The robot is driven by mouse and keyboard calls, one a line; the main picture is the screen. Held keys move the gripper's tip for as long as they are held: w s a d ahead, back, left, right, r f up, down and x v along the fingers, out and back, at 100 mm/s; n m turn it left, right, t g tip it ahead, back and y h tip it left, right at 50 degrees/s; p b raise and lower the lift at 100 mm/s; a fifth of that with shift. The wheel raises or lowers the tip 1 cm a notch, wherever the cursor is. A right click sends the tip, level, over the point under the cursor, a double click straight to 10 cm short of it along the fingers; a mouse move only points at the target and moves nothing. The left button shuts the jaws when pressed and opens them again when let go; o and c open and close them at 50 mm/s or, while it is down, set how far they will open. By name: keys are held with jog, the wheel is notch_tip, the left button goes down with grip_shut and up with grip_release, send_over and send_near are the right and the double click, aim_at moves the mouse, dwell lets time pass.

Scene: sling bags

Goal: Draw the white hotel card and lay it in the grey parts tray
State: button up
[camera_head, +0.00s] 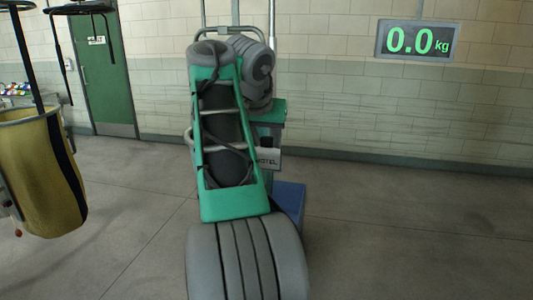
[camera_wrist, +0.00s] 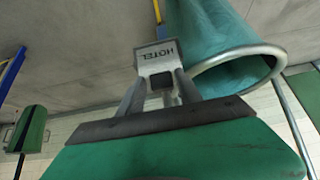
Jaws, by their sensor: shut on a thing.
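The white hotel card (camera_wrist: 155,57), with dark HOTEL lettering, is between the fingertips of my gripper (camera_wrist: 160,82) in the wrist view. The gripper is shut on it. In the wrist view the card is outside the round metal rim of a teal bag (camera_wrist: 225,35), to the left of that rim. In the head view part of the card (camera_head: 267,160) shows just right of my arm, which hides the fingers. I cannot make out the grey parts tray in either view.
A yellow sling bag (camera_head: 40,175) hangs at the left in the head view. A blue block (camera_head: 288,197) stands low behind my arm. A green door (camera_head: 103,85) and a 0.0 kg display (camera_head: 417,40) are at the back wall. The floor at right is clear.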

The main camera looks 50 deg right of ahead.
jog(key=shift+w+f, duration=0.15)
jog(key=shift+f, duration=0.45)
grip_shut()
jog(key=shift+d+r+p, duration=0.15)
jog(key=shift+r+p, duration=1.25)
jog(key=shift+r, duration=0.15)
jog(key=shift+d+r+p, duration=0.15)
jog(key=shift+r+p, duration=1.25)
jog(key=shift+r, duration=0.1)
jog(key=shift+a+r+p, duration=0.1)
jog(key=shift+r+p, duration=0.85)
jog(key=shift+p, duration=0.1)
notch_tip(320, 180, up, 4)
jog(key=p, duration=0.5)
send_over(267, 147)
jog(key=shift+a+b, duration=0.1)
jog(key=shift+b, duration=0.25)
jog(key=shift+w, duration=0.1)
